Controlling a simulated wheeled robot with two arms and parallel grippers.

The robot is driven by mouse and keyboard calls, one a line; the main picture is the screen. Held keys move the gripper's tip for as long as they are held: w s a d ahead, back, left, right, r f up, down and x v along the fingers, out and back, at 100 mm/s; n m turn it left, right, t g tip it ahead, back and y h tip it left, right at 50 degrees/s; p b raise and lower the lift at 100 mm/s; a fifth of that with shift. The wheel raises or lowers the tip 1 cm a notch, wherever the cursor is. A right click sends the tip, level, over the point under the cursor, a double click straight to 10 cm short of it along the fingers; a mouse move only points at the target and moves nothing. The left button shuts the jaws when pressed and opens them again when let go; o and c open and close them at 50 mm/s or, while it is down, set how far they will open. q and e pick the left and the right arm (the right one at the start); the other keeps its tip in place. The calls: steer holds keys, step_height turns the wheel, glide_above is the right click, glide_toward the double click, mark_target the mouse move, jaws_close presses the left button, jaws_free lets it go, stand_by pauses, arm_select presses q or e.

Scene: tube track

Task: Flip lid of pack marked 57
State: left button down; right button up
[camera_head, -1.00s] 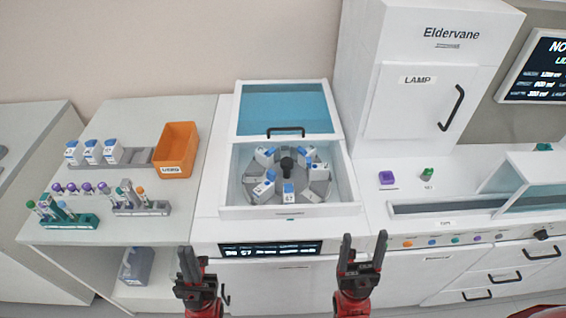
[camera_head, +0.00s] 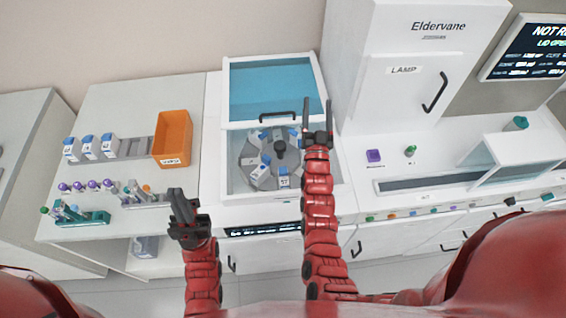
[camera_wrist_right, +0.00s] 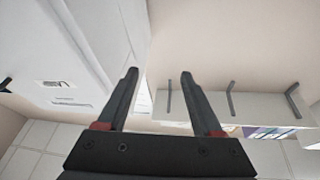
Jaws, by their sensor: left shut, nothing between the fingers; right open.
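The pack marked 57 (camera_head: 283,178) is a small white box with a blue lid. It stands on the grey round carousel (camera_head: 250,150) at its front, inside the open white machine. Its lid looks shut. My right gripper (camera_head: 316,110) is open and empty, over the right part of the carousel in the head view, with its fingers pointing to the back. It also shows open in the right wrist view (camera_wrist_right: 158,75), with no pack between the fingers. My left gripper (camera_head: 177,195) is shut and empty, in front of the machine and left of it.
The machine's blue-windowed lid (camera_head: 270,85) stands raised behind the carousel. Other packs sit around the carousel's dark knob (camera_head: 279,146). An orange bin (camera_head: 172,136), several white packs and tube racks (camera_head: 82,219) are on the left bench. A tall white cabinet (camera_head: 400,95) stands at the right.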

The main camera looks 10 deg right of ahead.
steer(key=w+a+f+g+y, duration=0.3)
steer(key=w+a+f+g, duration=0.35)
steer(key=w, duration=0.35)
steer(key=n+g, duration=0.4)
steer(key=g, duration=1.1)
glide_above(283, 172)
steer(key=shift+f, duration=3.5)
steer(key=shift+f+b, duration=0.75)
steer(key=shift+f, duration=0.65)
step_height(283, 172, down, 3)
steer(key=shift+s+f+b, duration=0.15)
steer(key=shift+f+b, duration=0.05)
steer(key=shift+b, duration=0.7)
steer(key=shift+f+p, duration=0.5)
steer(key=shift+p, duration=0.35)
steer(key=shift+f, duration=0.65)
